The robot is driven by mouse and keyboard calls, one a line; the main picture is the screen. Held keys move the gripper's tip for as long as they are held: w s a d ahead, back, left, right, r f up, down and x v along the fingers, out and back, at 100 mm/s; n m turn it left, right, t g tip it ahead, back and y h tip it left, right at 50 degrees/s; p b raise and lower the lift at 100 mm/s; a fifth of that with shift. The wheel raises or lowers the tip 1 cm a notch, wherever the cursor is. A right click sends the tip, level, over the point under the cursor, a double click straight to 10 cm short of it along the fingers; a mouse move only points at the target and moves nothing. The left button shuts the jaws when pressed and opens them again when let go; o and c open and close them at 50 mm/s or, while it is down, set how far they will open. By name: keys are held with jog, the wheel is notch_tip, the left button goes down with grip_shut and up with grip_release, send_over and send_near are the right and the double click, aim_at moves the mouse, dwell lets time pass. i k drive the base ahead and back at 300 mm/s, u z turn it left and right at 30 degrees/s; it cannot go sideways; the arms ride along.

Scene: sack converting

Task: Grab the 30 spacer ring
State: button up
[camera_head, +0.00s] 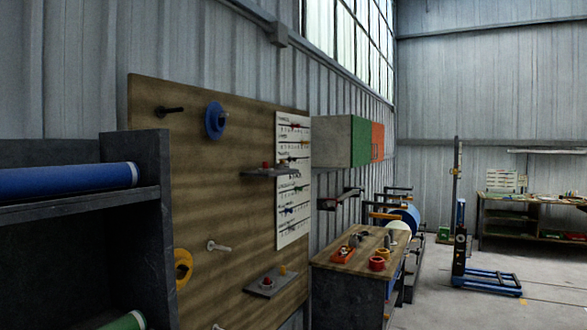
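Several ring-like parts are in view, but no number 30 is readable on any of them. A blue ring (212,121) hangs on a peg high on the wooden pegboard. A yellow ring (182,270) hangs low on the board, its left side hidden behind the dark shelf unit. A red ring-like part (377,263) sits on the wooden-topped bench, with another red-orange one (383,253) just behind it. My gripper is not in view.
The pegboard (225,185) has bare pegs and small shelves jutting out. A dark shelf unit (152,200) with rolls blocks the left foreground. A wooden-topped bench (335,262) stands beyond the board. A blue lift stand (487,282) is at right. Grey floor (440,305) is open between.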

aim_at(278, 166)
jog(key=z, duration=3.25)
jog(key=i, duration=0.15)
jog(key=u, duration=1.85)
jog(key=i, duration=3.75)
jog(key=z, duration=0.05)
